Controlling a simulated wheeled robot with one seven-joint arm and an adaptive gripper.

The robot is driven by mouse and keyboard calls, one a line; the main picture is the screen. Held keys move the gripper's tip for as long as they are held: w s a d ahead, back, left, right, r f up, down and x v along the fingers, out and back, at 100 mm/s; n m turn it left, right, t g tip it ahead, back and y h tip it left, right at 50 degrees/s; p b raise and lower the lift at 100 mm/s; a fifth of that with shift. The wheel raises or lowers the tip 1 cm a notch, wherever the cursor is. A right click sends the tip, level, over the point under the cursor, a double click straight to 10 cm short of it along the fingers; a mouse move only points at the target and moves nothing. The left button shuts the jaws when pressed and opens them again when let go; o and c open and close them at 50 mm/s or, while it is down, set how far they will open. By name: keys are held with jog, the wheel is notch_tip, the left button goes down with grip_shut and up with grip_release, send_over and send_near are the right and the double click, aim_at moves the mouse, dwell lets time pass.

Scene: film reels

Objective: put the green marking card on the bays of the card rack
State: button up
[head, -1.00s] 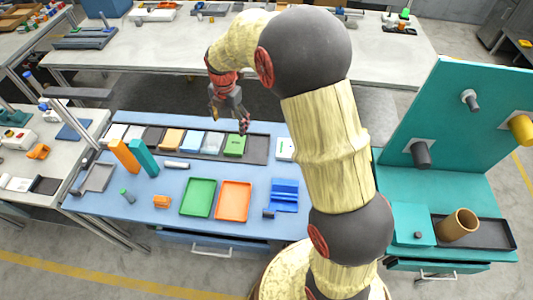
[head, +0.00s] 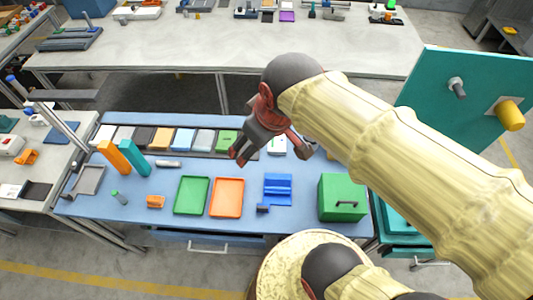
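A green card-like block (head: 227,140) lies toward the right end of a long dark rack (head: 143,136) at the back of the blue table. Other blocks in the row are white, grey, orange and light blue, and one bay looks dark and bare. A small white piece with a greenish mark (head: 277,147) lies just right of the rack; I cannot tell whether it or the green block is the marking card. My gripper (head: 272,154) is open, its fingers spread either side of the white piece in the picture. It looks empty; its height is unclear.
A green tray (head: 191,196), an orange tray (head: 227,198), a blue slotted holder (head: 277,189) and a green box with a handle (head: 342,198) stand toward the front. Orange (head: 114,157) and teal (head: 134,158) uprights stand at left. A teal panel (head: 470,110) rises at right.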

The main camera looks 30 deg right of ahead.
jog(key=s+m, duration=0.2)
jog(key=s, duration=0.1)
jog(key=s+m, duration=0.1)
jog(key=shift+s+f+m+t, duration=0.3)
jog(key=shift+f, duration=0.1)
